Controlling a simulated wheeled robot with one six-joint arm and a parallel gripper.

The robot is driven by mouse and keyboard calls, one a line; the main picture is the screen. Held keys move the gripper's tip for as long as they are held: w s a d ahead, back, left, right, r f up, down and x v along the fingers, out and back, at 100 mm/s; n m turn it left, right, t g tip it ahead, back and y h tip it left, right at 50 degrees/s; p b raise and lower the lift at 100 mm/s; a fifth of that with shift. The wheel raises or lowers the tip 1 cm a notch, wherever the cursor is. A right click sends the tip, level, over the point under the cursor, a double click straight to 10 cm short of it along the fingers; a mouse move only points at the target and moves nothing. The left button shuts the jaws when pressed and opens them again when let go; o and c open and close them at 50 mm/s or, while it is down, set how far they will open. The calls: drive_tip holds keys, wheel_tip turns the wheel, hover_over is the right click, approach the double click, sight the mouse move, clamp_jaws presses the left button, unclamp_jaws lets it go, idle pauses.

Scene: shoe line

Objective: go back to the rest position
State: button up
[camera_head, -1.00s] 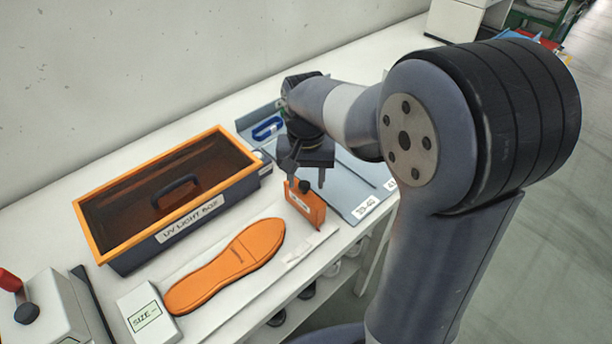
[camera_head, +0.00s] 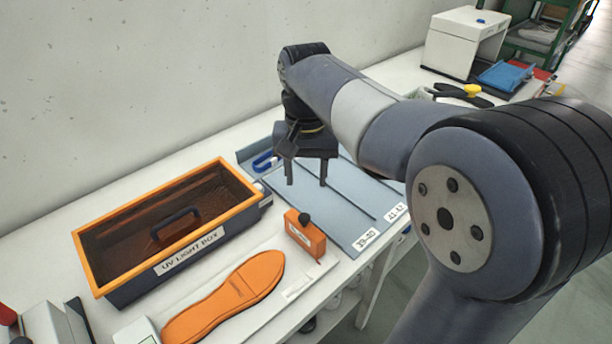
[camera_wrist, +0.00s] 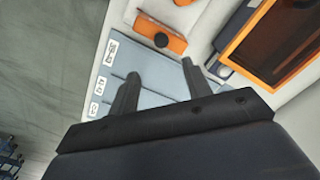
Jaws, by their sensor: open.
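My gripper (camera_head: 306,181) is open and empty, with its fingers pointing down above the grey-blue sorting tray (camera_head: 351,226). In the wrist view its two fingers (camera_wrist: 158,82) stand apart with nothing between them. The orange block with a dark knob (camera_head: 305,238) sits on the white bench, left of and in front of the tray. It also shows in the wrist view (camera_wrist: 175,42). My arm hides part of the tray and the bench behind it.
The orange-rimmed UV light box (camera_head: 160,268) stands left of the gripper. An orange insole (camera_head: 235,292) lies on a white board in front of it. A blue clip-like item (camera_head: 263,161) lies in the tray's back left. A white cabinet (camera_head: 462,45) stands at the far right.

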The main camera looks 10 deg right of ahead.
sight(305, 217)
drive_tip(key=shift+f, duration=0.1)
wheel_tip(305, 217, down, 11)
drive_tip(key=shift+s+a+f, duration=0.1)
drive_tip(key=shift+s+a, duration=0.05)
drive_tip(key=a, duration=0.1)
drive_tip(key=s+a+b, duration=0.1)
drive_tip(key=s+a, duration=0.1)
drive_tip(key=shift+s+a+r, duration=0.1)
drive_tip(key=shift+a+r, duration=0.05)
drive_tip(key=shift+r, duration=0.15)
